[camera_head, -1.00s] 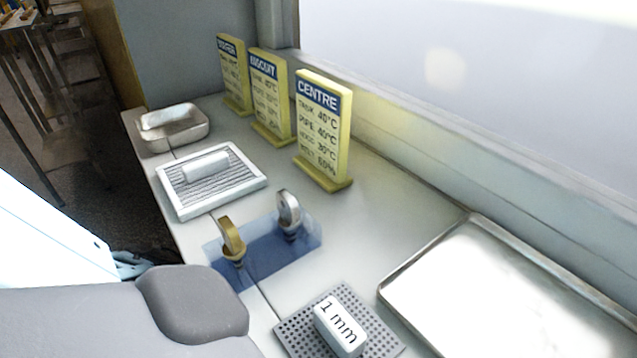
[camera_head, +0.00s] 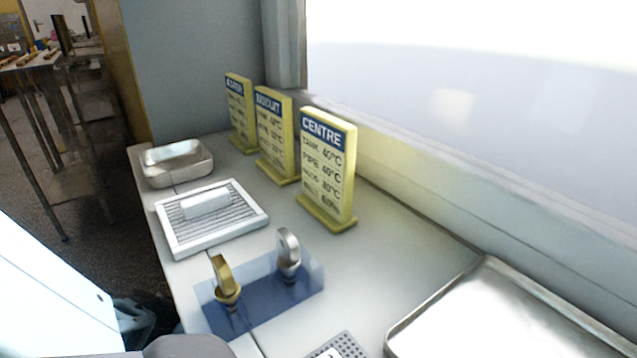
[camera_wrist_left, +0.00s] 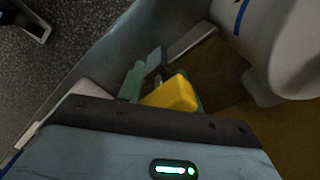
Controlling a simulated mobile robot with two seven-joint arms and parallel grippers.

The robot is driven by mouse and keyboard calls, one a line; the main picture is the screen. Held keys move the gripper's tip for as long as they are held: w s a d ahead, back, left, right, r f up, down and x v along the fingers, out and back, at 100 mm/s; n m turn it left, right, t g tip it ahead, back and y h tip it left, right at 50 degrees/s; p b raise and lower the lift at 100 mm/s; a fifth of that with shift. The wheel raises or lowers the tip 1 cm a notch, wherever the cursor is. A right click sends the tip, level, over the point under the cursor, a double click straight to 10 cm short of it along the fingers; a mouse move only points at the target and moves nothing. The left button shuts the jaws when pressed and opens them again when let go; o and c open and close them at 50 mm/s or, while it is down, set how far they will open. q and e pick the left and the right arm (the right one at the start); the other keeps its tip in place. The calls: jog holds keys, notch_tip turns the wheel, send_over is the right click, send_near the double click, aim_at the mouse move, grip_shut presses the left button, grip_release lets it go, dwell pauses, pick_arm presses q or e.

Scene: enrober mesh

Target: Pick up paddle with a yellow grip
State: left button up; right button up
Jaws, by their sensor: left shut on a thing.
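In the left wrist view, my left gripper (camera_wrist_left: 160,88) has greenish fingers and is shut on a yellow block-shaped grip (camera_wrist_left: 172,94), which I take to be the paddle's. The rest of the paddle cannot be made out clearly there. In the head view, a dark, partly hidden shape beside my white arm part at the lower left may be this gripper; the yellow grip does not show there. My right gripper is not in view.
A metal dish (camera_head: 148,173), a white ribbed tray (camera_head: 172,243), a blue mat (camera_head: 262,305) with gold and silver fittings, and yellow signs (camera_head: 328,170) stand on the counter. A large metal tray (camera_head: 480,318) lies at the right.

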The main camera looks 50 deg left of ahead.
pick_arm(q)
jog(key=shift+c, duration=0.2)
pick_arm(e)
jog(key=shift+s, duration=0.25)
pick_arm(q)
jog(key=shift+r, duration=0.1)
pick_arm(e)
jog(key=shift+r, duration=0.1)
